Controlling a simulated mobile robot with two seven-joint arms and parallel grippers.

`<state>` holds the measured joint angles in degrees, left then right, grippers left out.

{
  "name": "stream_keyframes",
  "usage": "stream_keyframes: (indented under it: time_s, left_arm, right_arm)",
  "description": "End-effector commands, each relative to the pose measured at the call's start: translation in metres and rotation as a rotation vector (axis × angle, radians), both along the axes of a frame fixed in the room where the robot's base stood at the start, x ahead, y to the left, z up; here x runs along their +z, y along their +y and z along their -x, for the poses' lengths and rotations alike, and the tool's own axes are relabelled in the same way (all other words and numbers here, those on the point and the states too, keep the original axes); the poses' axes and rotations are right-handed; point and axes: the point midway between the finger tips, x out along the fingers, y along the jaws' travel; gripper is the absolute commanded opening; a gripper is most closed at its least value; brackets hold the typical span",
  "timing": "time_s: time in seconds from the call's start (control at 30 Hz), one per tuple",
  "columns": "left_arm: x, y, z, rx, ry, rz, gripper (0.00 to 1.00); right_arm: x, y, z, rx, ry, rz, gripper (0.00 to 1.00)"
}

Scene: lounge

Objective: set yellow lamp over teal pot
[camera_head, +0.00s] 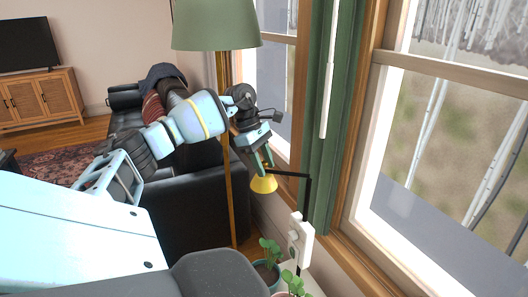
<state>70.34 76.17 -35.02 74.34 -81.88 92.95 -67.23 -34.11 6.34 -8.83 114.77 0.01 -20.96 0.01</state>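The yellow lamp (264,185) is a small cone shade on a thin black jointed arm (308,195), near the window wall. My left gripper (263,168) points down right at the top of the yellow shade. Its two fingers show a gap between them, with the tips at or just above the shade; whether they grip it is too small to tell. The teal pot (266,271) holds a green plant and stands below the lamp, near the bottom of the picture. Part of the pot is hidden by leaves and a dark grey shape in front. My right gripper is not in view.
A pinkish pot (290,294) with a plant stands beside the teal pot. A white box (301,240) is beside the black lamp arm. A black sofa (190,205), green curtain (340,120) and window lie close by.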

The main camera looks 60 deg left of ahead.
Motion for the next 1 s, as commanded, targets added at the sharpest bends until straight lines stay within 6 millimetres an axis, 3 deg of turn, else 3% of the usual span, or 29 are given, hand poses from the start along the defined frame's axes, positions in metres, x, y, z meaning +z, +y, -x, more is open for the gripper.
stream_keyframes:
  time_s: [0.37,0.8,1.0]
  left_arm:
    - [0.004,0.001,0.0,0.0,-0.002,0.001,0.43]
    - [0.062,0.022,0.011,0.001,-0.003,0.002,0.43]
    - [0.072,0.026,0.014,0.0,0.0,0.001,0.43]
  right_arm:
    - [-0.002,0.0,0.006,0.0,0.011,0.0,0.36]
    - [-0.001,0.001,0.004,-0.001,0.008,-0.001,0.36]
    - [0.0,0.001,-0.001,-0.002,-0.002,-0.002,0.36]
